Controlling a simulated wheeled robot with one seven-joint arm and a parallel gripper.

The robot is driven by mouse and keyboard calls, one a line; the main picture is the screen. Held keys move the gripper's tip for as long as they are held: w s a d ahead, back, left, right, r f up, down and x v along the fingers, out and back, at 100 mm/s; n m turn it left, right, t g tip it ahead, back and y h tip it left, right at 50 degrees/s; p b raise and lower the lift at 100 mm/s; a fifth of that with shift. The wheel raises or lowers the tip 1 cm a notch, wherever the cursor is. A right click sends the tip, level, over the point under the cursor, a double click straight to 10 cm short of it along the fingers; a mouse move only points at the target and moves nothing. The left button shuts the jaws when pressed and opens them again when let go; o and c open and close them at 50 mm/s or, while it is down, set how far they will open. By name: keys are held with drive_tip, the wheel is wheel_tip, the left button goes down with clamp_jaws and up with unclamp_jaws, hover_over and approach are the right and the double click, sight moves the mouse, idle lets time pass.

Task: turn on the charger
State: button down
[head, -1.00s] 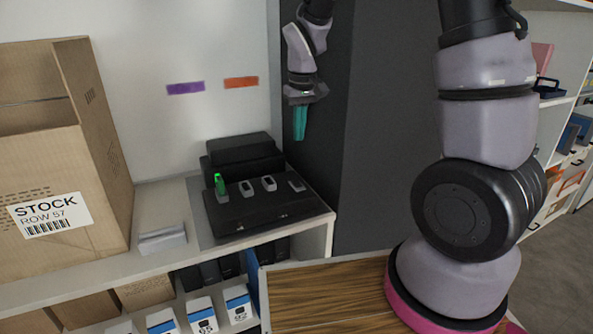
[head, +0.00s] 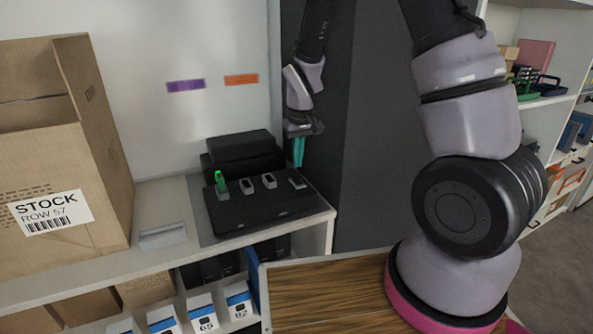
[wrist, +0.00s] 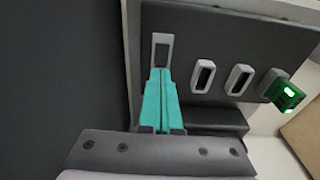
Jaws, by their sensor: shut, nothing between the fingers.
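The charger (head: 262,212) is a dark sloped unit on the white shelf top. It has a row of grey-rimmed slots, and a lit green piece (head: 221,183) stands in the leftmost one in the head view. A flat grey rocker-like switch (head: 297,184) sits at the right end of the row. My gripper (head: 299,164) has teal fingers pointing down, shut and empty, just above the switch end. In the wrist view, the fingertips (wrist: 161,70) are at the near edge of the switch (wrist: 161,50). I cannot tell whether they touch it. The green piece (wrist: 286,94) shows at the right there.
A large open carton (head: 110,150) stands left on the shelf. A small grey holder (head: 162,237) lies between it and the charger. A dark box (head: 240,147) rises behind the charger. A dark panel (head: 375,150) stands close to the right of my gripper.

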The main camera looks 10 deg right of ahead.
sight(297, 179)
drive_tip(key=shift+w+a+f, duration=0.1)
drive_tip(key=shift+w+f, duration=0.05)
drive_tip(key=shift+f, duration=0.85)
drive_tip(key=shift+w+f, duration=0.1)
drive_tip(key=shift+f, duration=0.9)
drive_tip(key=shift+f, duration=0.2)
drive_tip(key=shift+s, duration=0.15)
drive_tip(key=shift+s+d+r, duration=0.15)
drive_tip(key=shift+s+d, duration=0.05)
drive_tip(key=shift+s, duration=0.4)
wheel_tip(297, 179, up, 11)
drive_tip(key=s, duration=0.1)
drive_tip(key=shift+d, duration=0.2)
